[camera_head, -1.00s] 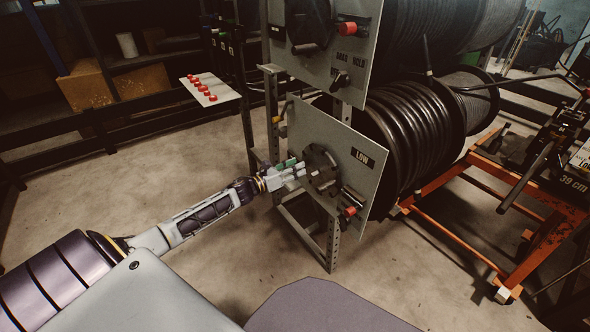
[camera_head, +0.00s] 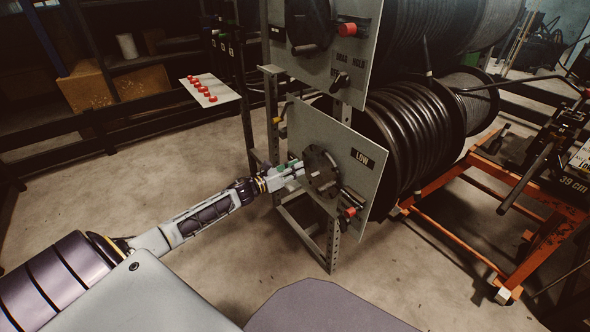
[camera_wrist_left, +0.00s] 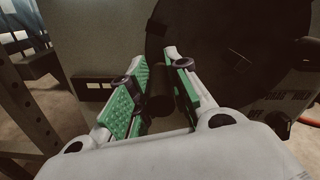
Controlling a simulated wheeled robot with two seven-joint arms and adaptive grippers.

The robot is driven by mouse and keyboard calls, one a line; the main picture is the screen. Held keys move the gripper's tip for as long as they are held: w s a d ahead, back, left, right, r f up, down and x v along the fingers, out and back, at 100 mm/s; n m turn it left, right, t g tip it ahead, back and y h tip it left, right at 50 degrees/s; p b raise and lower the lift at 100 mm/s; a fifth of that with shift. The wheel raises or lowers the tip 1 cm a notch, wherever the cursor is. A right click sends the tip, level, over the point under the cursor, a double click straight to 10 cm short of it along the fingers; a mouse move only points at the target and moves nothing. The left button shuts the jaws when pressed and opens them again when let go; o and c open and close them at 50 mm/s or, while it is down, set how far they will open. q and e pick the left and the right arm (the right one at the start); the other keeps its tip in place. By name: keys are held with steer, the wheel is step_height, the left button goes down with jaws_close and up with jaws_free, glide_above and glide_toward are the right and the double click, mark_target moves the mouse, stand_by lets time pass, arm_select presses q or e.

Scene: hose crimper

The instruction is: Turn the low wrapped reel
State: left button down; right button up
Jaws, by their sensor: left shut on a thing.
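The low reel (camera_head: 408,130) is wound with black hose and sits behind a grey panel (camera_head: 312,130) labelled LOW. A dark round hub plate (camera_head: 321,172) is on the front of this panel. My left gripper (camera_head: 296,170) is at the left side of the hub plate. In the left wrist view, the green-padded fingers of my left gripper (camera_wrist_left: 164,90) are on either side of a short dark handle (camera_wrist_left: 159,102) beside the dark disc (camera_wrist_left: 215,50). The gripper is shut on this handle. My right gripper is not in view.
A red knob (camera_head: 350,211) sticks out at the panel's lower right. Above is another panel with a dark hub (camera_head: 309,22) and a red knob (camera_head: 347,29). A tray with red buttons (camera_head: 210,90) stands left. An orange frame (camera_head: 520,205) stands right.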

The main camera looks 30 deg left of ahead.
arm_select(q)
steer(key=shift+f, duration=0.1)
steer(key=shift+s+f+n, duration=0.1)
steer(key=shift+f+n, duration=0.15)
steer(key=shift+n, duration=0.15)
steer(key=shift+d+f, duration=0.1)
steer(key=shift+f, duration=0.05)
